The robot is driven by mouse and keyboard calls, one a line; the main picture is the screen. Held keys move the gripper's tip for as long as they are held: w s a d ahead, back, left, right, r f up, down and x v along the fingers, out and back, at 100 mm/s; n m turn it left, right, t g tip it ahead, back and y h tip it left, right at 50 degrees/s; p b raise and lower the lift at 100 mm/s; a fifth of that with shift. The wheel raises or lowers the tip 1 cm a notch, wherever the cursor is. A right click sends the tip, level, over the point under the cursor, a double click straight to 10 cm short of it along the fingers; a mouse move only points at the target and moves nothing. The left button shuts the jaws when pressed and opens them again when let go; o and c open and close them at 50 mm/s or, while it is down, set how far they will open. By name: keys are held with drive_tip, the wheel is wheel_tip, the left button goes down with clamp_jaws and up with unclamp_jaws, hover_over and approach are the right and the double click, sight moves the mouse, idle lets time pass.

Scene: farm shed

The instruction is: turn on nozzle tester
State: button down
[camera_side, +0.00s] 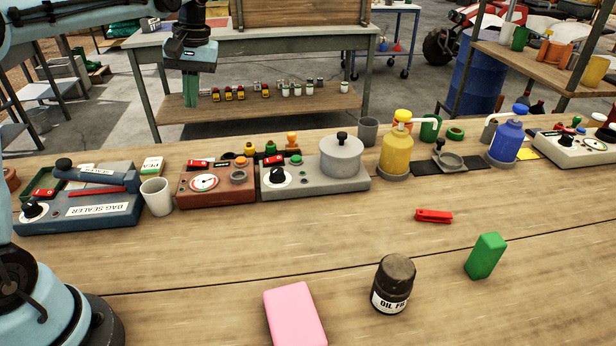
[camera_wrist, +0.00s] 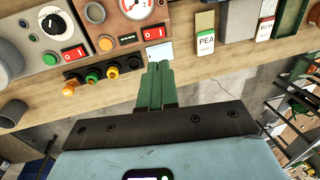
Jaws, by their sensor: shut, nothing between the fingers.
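A brown box with a round white gauge (camera_side: 205,182) stands on the bench, left of centre; it looks like the nozzle tester, though I read no name on it. It also shows at the top of the wrist view (camera_wrist: 122,25). It has a red rocker switch (camera_side: 197,163), seen in the wrist view (camera_wrist: 154,33), an orange button (camera_wrist: 105,43) and a grey knob (camera_wrist: 94,12). I cannot tell the switch's position. My gripper (camera_side: 190,103) is shut and empty, raised behind the bench's far edge. In the wrist view its green fingertips (camera_wrist: 160,66) point toward the switch, apart from it.
A grey machine (camera_side: 315,185) with a black dial, red switch and pot stands close right. Several coloured knobs (camera_wrist: 92,77) line the bench edge beside my fingers. A bag sealer (camera_side: 80,200), white cup (camera_side: 156,196) and PEA packet (camera_wrist: 205,35) are left in the side view.

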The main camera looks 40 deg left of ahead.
sight(200, 163)
drive_tip(key=f, duration=0.4)
drive_tip(key=s+a+f, duration=0.1)
drive_tip(key=f, duration=0.4)
drive_tip(key=s+a+f, duration=0.1)
drive_tip(key=f, duration=0.3)
drive_tip(key=shift+f, duration=0.35)
drive_tip(key=shift+f+t+h, duration=0.35)
drive_tip(key=shift+t+h, duration=0.05)
drive_tip(key=shift+w+d, duration=0.65)
wheel_tip(200, 163, up, 14)
drive_tip(key=shift+w+d+r, duration=0.15)
drive_tip(key=shift+w+d, duration=0.25)
drive_tip(key=shift+w, duration=0.05)
